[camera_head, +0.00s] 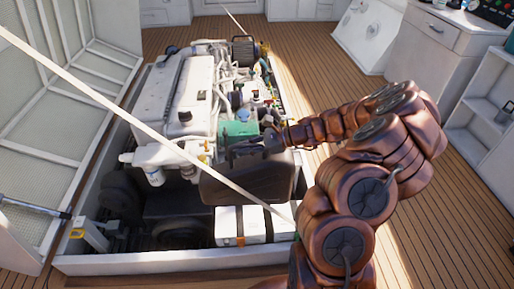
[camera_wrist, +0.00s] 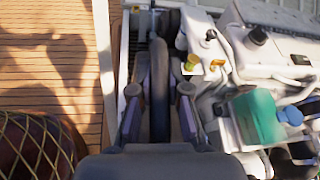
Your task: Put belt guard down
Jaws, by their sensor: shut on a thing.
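The belt guard (camera_head: 245,182) is a dark, rounded panel at the front end of the white engine (camera_head: 185,95) in the head view. My gripper (camera_head: 270,142) is at its upper edge, and the arm reaches in from the right. In the wrist view the two fingers of my gripper (camera_wrist: 158,100) close on both sides of a dark upright strip of the belt guard (camera_wrist: 159,75). The guard hides part of the engine front. I cannot tell whether its lower edge touches anything.
The engine sits in an open floor hatch with a raised rim (camera_head: 170,262). A white box (camera_head: 240,222) is below the guard. An opened hatch cover (camera_head: 60,100) stands at left. A pale rod (camera_head: 140,125) crosses the view. Wooden deck (camera_head: 310,75) lies clear at right.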

